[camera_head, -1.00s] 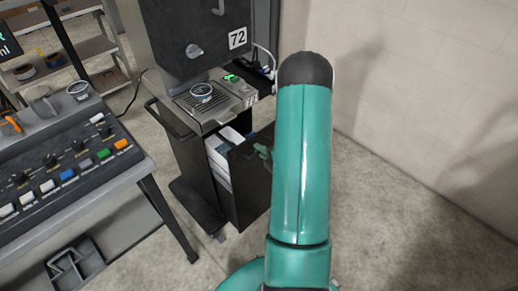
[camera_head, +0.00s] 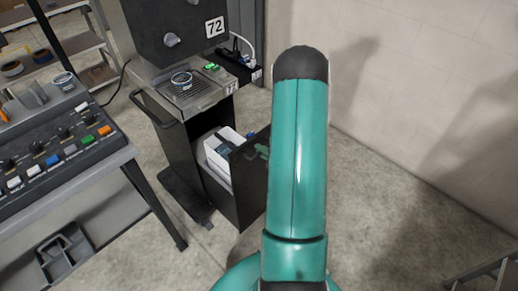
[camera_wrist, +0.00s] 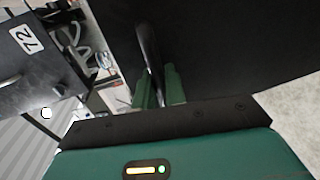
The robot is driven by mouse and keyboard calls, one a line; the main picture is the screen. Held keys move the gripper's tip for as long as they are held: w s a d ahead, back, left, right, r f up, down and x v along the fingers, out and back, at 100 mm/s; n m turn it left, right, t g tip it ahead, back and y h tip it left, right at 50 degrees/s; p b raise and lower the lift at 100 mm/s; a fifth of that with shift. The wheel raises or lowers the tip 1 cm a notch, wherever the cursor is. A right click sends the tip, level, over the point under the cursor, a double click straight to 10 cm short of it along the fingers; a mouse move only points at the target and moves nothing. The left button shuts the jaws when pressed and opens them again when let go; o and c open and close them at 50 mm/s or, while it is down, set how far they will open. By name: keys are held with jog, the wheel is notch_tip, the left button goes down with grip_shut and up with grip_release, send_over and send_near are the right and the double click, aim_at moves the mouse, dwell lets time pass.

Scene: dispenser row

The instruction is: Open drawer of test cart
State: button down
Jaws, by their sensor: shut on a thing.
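The black test cart (camera_head: 186,160) stands left of my arm in the head view, its top unit marked 72. Its drawer (camera_head: 247,190) is pulled out toward the right, with white boxes or papers (camera_head: 217,150) showing inside. My gripper (camera_wrist: 158,86) is shut on the dark drawer handle (camera_wrist: 149,45) in the wrist view, its green fingers on either side of it. In the head view only a little of the gripper shows at the drawer front; my teal arm hides the rest.
A grey control console (camera_head: 60,160) with coloured buttons stands at left. A pale wall (camera_head: 420,90) bounds the right. Concrete floor (camera_head: 390,220) is open at right; a rack edge (camera_head: 490,275) shows at lower right.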

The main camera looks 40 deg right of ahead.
jog(key=shift+s+d, duration=0.15)
jog(key=shift+s, duration=0.65)
jog(key=c, duration=1.8)
grip_release()
jog(key=s+r, duration=0.2)
jog(key=s, duration=1.1)
jog(key=shift+s+r, duration=0.25)
jog(key=shift+r, duration=0.1)
jog(key=shift+d, duration=0.1)
